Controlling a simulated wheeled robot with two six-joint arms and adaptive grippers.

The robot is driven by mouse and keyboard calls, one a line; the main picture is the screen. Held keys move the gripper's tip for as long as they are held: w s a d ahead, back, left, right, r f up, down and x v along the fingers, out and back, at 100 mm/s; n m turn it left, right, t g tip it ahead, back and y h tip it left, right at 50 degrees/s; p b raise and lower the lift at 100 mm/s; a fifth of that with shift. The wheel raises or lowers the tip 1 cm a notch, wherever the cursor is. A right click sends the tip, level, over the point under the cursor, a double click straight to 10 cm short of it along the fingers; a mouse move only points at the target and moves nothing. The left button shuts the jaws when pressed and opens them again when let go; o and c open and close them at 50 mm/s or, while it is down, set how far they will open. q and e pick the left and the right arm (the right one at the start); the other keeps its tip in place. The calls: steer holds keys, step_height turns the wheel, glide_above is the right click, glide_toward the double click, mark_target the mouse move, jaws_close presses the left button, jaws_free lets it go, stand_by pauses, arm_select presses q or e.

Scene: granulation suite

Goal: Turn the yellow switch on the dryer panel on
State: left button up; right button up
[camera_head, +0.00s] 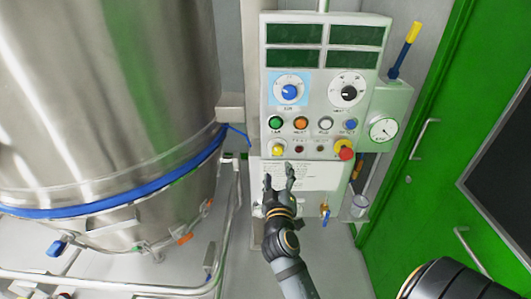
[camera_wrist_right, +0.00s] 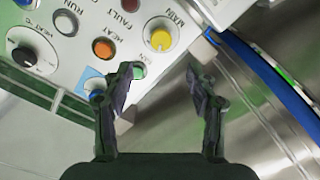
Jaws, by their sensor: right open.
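The yellow switch (camera_head: 277,149) is a round knob at the lower left corner of the light grey dryer panel (camera_head: 312,92). In the right wrist view the yellow switch (camera_wrist_right: 160,36) sits beyond the fingertips, in a pale ring beside the label MAIN. Which way its pointer is set is too small to tell. My right gripper (camera_head: 279,172) is open and empty, just below the switch in the head view. In the right wrist view its two fingers (camera_wrist_right: 163,72) are spread and apart from the knob. My left gripper is not in view.
A red knob on a yellow base (camera_head: 344,149) is at the panel's lower right. Green, orange, white and blue buttons line the row above the switch. A large steel vessel (camera_head: 110,100) with a blue band stands left. A green door (camera_head: 440,140) is right.

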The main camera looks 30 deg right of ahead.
mark_target(277, 151)
steer(key=p+x, duration=0.3)
steer(key=x, duration=0.7)
steer(key=shift+w+d+f, duration=0.1)
steer(key=shift+w+d, duration=0.1)
steer(key=shift+w, duration=0.15)
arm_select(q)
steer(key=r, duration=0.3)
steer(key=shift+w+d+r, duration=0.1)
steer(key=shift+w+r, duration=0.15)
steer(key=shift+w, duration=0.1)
